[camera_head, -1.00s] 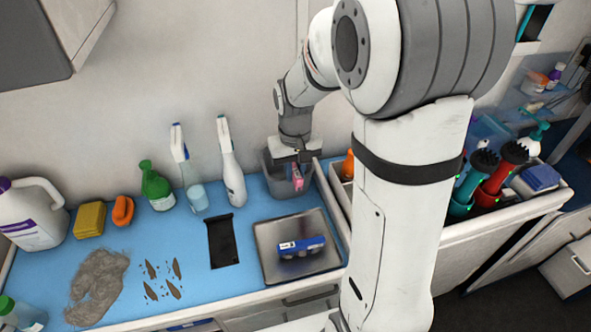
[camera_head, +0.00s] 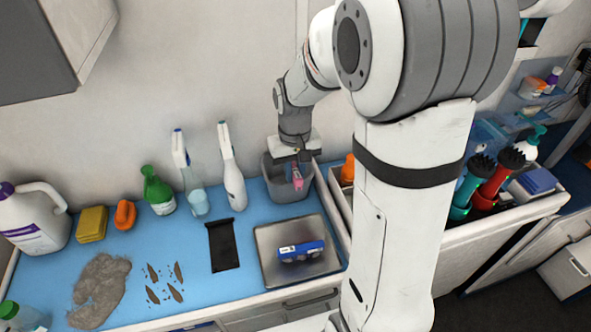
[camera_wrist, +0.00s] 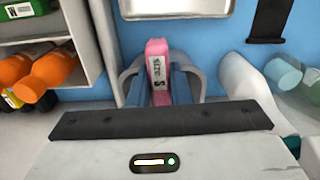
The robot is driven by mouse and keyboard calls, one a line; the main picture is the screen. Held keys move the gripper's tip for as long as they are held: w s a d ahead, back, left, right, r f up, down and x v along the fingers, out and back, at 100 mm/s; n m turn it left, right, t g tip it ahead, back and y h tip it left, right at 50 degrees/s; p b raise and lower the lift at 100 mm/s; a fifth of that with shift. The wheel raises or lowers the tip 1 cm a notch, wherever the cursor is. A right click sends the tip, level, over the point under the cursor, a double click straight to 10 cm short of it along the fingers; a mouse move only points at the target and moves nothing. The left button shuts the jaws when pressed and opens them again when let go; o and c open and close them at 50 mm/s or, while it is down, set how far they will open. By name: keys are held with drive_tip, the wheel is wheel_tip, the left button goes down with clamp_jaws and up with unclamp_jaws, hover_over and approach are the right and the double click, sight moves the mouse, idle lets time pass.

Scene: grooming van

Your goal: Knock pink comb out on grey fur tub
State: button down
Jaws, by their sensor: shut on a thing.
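My gripper (camera_head: 297,163) is shut on the pink comb (camera_head: 297,178), whose pink end points down at the mouth of the grey fur tub (camera_head: 291,196). In the wrist view the pink comb (camera_wrist: 158,68) stands between the two blue-grey fingers, with a white label on it. The tub's grey rim (camera_wrist: 130,72) curves around the comb and fingers in that view. The tub stands at the back right of the blue counter. I cannot tell whether the comb touches the rim. The tub's inside is mostly hidden.
A metal tray (camera_head: 278,272) with a blue box (camera_head: 301,251) lies in front of the tub. Spray bottles (camera_head: 231,170) stand to its left. A bin with orange bottles (camera_head: 347,170) is close on the right. Grey fur (camera_head: 101,289) lies at the front left.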

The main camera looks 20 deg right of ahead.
drive_tip(key=shift+f+b, duration=0.75)
drive_tip(key=shift+f, duration=0.25)
idle(1.0)
drive_tip(key=shift+r, duration=0.1)
drive_tip(key=shift+r+p, duration=2.3)
drive_tip(key=shift+r, duration=0.65)
